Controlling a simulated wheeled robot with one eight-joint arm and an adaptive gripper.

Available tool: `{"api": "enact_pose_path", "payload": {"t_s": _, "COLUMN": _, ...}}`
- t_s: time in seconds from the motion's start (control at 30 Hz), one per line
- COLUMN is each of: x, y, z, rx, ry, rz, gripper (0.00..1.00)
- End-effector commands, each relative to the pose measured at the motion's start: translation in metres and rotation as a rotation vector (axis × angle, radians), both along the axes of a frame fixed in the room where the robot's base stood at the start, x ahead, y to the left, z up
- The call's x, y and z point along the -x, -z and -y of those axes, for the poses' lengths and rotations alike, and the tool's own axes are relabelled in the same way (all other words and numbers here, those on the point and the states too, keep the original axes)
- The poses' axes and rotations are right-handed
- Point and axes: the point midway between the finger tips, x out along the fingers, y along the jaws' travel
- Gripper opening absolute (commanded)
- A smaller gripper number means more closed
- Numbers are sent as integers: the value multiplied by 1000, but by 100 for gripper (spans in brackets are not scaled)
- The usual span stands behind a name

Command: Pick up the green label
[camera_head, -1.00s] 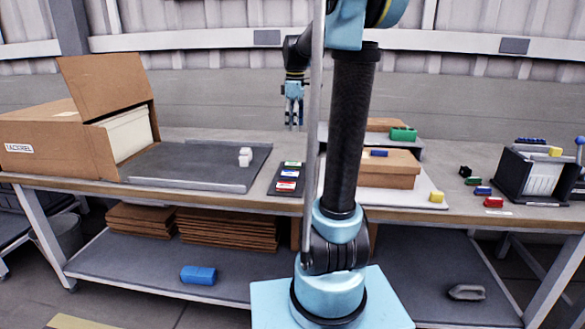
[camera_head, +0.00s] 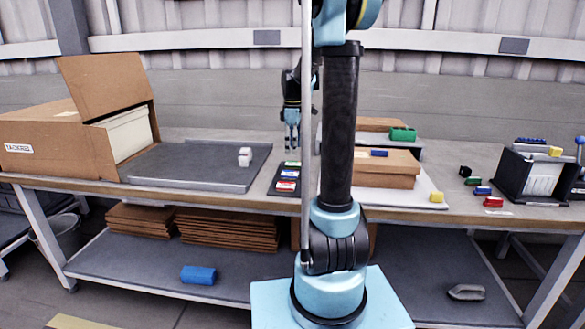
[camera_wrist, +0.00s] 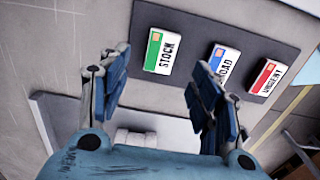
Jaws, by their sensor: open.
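The green label (camera_wrist: 163,51), a small white block with a green band and the word STOCK, lies on a dark board (camera_wrist: 185,22) in the wrist view. In the head view the green label (camera_head: 292,163) is the farthest of three in a row. A blue label (camera_wrist: 223,65) and a red label (camera_wrist: 265,77) lie beside it. My gripper (camera_wrist: 157,62) is open and empty, its two blue fingers apart, with the green label showing between and beyond the tips. In the head view my gripper (camera_head: 292,148) hangs just above the far end of the board.
A grey tray (camera_head: 180,180) with small white blocks stands left of the board, beside an open cardboard box (camera_head: 60,140). A brown box (camera_head: 385,172) on a white sheet stands to the right. A dark bin (camera_head: 535,175) stands at the far right.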

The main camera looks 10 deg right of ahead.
Motion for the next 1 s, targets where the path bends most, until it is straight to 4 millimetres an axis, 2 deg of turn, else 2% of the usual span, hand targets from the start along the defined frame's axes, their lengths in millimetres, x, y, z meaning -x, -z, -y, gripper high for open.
{"api": "enact_pose_path", "payload": {"t_s": 0.1, "x": 0, "y": 11, "z": 0, "rx": 0, "ry": 0, "rz": 0, "gripper": 58}}
{"api": "enact_pose_path", "payload": {"t_s": 0.27, "x": 0, "y": 17, "z": 0, "rx": 0, "ry": 0, "rz": 0, "gripper": 58}}
{"api": "enact_pose_path", "payload": {"t_s": 0.63, "x": 0, "y": 60, "z": 1, "rx": 0, "ry": 0, "rz": 0, "gripper": 58}}
{"api": "enact_pose_path", "payload": {"t_s": 0.97, "x": 1, "y": 66, "z": 1, "rx": 0, "ry": 0, "rz": 0, "gripper": 58}}
{"api": "enact_pose_path", "payload": {"t_s": 1.0, "x": 1, "y": 66, "z": 1, "rx": 0, "ry": 0, "rz": 0, "gripper": 54}}
